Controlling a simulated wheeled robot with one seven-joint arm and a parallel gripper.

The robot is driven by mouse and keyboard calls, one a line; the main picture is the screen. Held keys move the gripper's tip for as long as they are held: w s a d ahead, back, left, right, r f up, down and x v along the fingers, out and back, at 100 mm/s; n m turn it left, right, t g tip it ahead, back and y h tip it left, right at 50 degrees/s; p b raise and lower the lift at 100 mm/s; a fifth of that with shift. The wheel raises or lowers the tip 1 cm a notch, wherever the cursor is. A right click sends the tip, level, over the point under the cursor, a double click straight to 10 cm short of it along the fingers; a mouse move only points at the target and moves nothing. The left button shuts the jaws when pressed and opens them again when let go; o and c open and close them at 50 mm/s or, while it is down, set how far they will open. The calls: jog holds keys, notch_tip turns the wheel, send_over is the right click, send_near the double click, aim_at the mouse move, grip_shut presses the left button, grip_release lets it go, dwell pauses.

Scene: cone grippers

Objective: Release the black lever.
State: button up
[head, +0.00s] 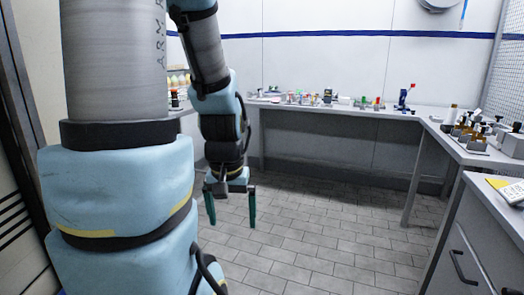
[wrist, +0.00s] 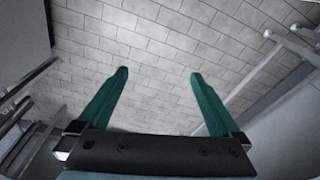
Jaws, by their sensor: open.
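My gripper (head: 231,205) hangs in the air over the floor, fingers pointing down. In the wrist view its two green fingers (wrist: 157,98) are spread apart, with only floor tiles between and beyond them. It touches nothing and holds nothing. I cannot make out a black lever in either view. Small items on the back bench are too small to identify, and my arm hides part of the left side.
A long grey bench (head: 340,110) along the back wall carries several small bottles and devices. A side bench (head: 455,145) holds brown bottles. A drawer cabinet (head: 475,245) stands at the right front. The tiled floor (head: 320,230) between is clear.

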notch_tip(320, 180, up, 9)
jog(key=p, duration=0.6)
